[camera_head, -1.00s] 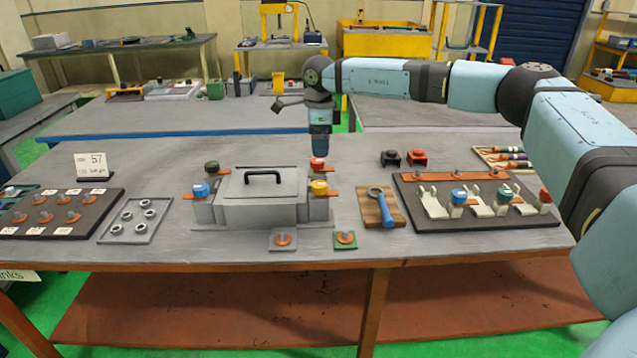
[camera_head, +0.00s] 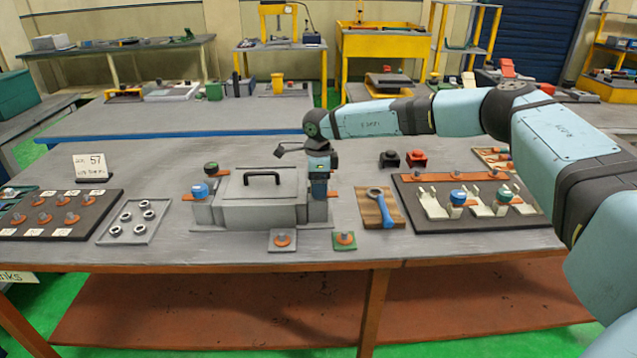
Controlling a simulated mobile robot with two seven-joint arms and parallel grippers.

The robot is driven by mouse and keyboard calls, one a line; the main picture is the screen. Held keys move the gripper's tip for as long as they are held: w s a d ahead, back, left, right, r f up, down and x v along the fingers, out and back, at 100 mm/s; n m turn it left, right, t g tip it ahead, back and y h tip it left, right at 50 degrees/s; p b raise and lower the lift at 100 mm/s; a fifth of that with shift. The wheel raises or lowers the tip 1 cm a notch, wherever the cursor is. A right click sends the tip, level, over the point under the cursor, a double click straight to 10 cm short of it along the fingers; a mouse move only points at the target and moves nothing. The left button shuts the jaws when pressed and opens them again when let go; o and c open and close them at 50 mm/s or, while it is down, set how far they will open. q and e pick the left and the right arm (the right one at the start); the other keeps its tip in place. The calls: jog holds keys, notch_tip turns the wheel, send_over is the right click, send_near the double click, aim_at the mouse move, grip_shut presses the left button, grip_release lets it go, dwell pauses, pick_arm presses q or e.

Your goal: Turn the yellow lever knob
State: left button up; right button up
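The grey box (camera_head: 258,200) with a black handle (camera_head: 265,177) stands on the table, with knobs at its corner posts. My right gripper (camera_head: 319,190) points down over the box's right side, in front of the place of the yellow knob. The yellow knob and the red knob behind it are hidden by the gripper. A bit of orange lever (camera_head: 333,194) shows just right of the gripper. Whether the fingers are open or touch the knob cannot be seen. My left gripper is not in view.
A blue knob (camera_head: 200,191) and a green knob (camera_head: 211,168) sit at the box's left. A blue wrench (camera_head: 382,207) lies on a wooden block to the right. A dark board (camera_head: 470,222) with clamps is farther right. Two small plates lie in front.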

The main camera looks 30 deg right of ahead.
jog(key=c, duration=0.9)
